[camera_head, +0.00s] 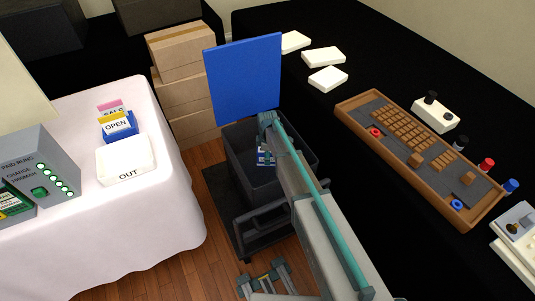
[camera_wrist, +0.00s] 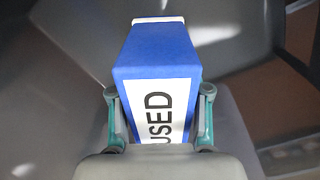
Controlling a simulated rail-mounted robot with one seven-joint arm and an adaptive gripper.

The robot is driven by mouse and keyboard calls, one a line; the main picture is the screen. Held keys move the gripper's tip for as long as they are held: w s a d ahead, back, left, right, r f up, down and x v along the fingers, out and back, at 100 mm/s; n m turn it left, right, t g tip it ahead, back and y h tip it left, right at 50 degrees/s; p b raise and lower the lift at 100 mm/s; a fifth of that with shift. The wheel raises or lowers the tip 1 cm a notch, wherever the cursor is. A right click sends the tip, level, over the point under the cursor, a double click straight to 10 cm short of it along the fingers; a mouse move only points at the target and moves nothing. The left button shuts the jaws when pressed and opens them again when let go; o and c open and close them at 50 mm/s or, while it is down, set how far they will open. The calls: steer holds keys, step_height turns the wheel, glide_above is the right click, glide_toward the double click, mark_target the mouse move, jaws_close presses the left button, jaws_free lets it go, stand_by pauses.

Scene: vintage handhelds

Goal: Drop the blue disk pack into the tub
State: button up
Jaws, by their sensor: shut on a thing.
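The blue disk pack (camera_wrist: 158,55) is a blue box with a white label reading "USED". In the wrist view it stands between my gripper's two fingers (camera_wrist: 158,115), which are shut on its sides. In the head view only a small blue and white part of the pack (camera_head: 265,157) shows beside my arm. The dark grey tub (camera_head: 238,150) stands on a black wheeled cart, and the pack appears over or within its opening. My arm hides much of the tub's right side, and I cannot tell the pack's height above the tub floor.
A large blue panel (camera_head: 243,78) rises behind the tub. A black table at right holds a wooden tray (camera_head: 478,215). Cardboard boxes (camera_head: 185,95) stand behind.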

steer(key=b, duration=0.2)
glide_above(268, 173)
steer(key=shift+a+f, duration=0.15)
steer(key=shift+f, duration=3.15)
steer(key=shift+f+b, duration=0.45)
steer(key=shift+f, duration=0.25)
steer(key=o, duration=1.4)
steer(key=shift+r, duration=0.1)
step_height(268, 173, up, 12)
